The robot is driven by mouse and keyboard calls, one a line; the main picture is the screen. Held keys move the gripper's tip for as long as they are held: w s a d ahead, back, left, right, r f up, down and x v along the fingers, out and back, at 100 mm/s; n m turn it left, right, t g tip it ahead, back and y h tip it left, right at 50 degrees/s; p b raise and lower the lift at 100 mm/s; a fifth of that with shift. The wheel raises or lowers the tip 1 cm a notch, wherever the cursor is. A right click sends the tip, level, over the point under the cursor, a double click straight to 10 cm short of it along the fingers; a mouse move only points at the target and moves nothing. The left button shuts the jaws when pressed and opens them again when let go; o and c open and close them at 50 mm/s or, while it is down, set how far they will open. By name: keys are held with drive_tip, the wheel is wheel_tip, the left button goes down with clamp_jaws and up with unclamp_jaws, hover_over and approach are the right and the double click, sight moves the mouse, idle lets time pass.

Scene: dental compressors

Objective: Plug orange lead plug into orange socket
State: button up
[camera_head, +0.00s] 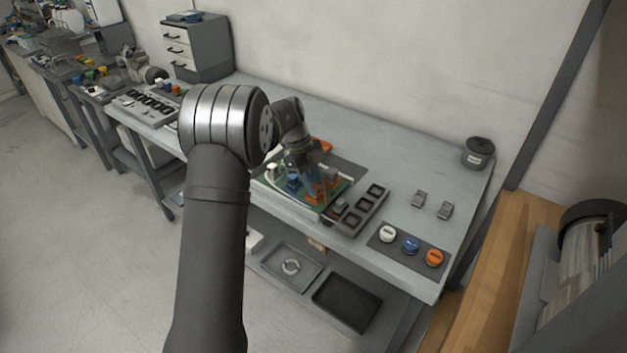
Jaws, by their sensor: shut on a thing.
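My gripper (312,182) is low over a green board (285,193) on the grey bench. It looks shut on an orange piece, which I take to be the orange lead plug (318,192). The piece is small and partly covered by the fingers. A blue part (293,183) and a white part (272,170) stand on the board to the left of the gripper. I cannot make out the orange socket clearly, nor whether the plug touches it. Another orange part (324,147) shows behind the gripper.
A grey block with dark square recesses (361,222) stands right of the board. White, blue and orange round caps (434,257) sit on a dark mat. Two small grey blocks (419,198) and a dark jar (478,153) are farther right. A drawer cabinet (197,47) stands back left.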

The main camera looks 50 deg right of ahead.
drive_tip(key=o, duration=1.4)
drive_tip(key=shift+c, duration=0.2)
drive_tip(key=shift+r, duration=3.45)
wheel_tip(320, 180, down, 7)
drive_tip(key=shift+r, duration=0.25)
